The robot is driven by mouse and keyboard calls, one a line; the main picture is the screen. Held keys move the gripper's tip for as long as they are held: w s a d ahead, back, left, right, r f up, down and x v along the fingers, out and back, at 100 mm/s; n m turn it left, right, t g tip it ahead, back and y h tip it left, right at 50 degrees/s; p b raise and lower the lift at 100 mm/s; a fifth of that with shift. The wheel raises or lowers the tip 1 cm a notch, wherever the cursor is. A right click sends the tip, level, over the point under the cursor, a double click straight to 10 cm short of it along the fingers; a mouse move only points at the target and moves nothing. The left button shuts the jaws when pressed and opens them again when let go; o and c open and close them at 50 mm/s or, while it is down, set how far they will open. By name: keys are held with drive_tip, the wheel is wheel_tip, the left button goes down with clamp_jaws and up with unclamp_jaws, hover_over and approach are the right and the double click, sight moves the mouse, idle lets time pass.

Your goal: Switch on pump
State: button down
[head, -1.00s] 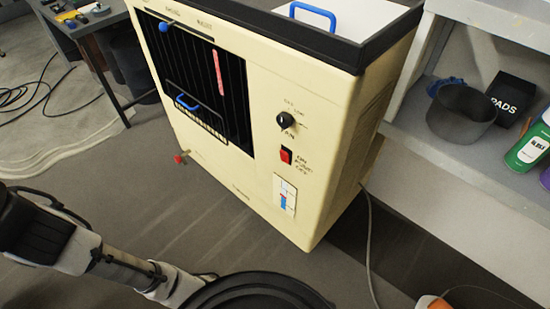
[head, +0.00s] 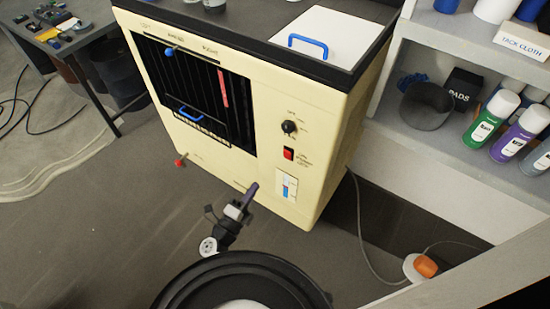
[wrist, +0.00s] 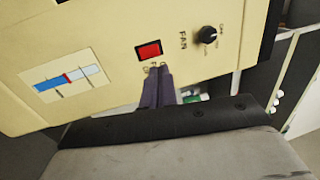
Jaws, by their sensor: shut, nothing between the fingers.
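The cream machine (head: 270,170) has a small red rocker switch (head: 288,153) in a black frame on its front, with faint pump lettering beside it. The wrist view shows the red switch (wrist: 149,50) large, just beyond my fingertips. My gripper (head: 250,190) is in front of the panel, to the lower left of the switch in the head view. In the wrist view its dark fingers (wrist: 157,72) are together and empty, and cover part of the lettering by the switch. I cannot tell whether they touch the panel. The switch's position is unclear.
A black fan knob (head: 289,127) is above the switch and a blue-red gauge (head: 287,187) below. A red-tipped valve (head: 180,161) sticks out low at the left. Shelves with spray cans (head: 491,117) stand right. A cable (head: 365,240) crosses the floor.

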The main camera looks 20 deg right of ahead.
sight(286, 153)
drive_tip(key=shift+s+d+f+g, duration=0.3)
drive_tip(key=shift+s+d+f, duration=0.3)
drive_tip(key=shift+s+f, duration=0.05)
drive_tip(key=shift+w+d, duration=0.1)
drive_tip(key=b+x, duration=0.2)
drive_tip(key=x, duration=1)
drive_tip(key=shift+w+d+r, duration=0.15)
drive_tip(key=shift+d, duration=0.05)
drive_tip(key=shift+w+d+r, duration=0.15)
drive_tip(key=shift+w+d, duration=0.2)
drive_tip(key=shift+d, duration=0.15)
drive_tip(key=shift+r, duration=0.1)
drive_tip(key=shift+w+d, duration=0.1)
drive_tip(key=shift+w, duration=0.05)
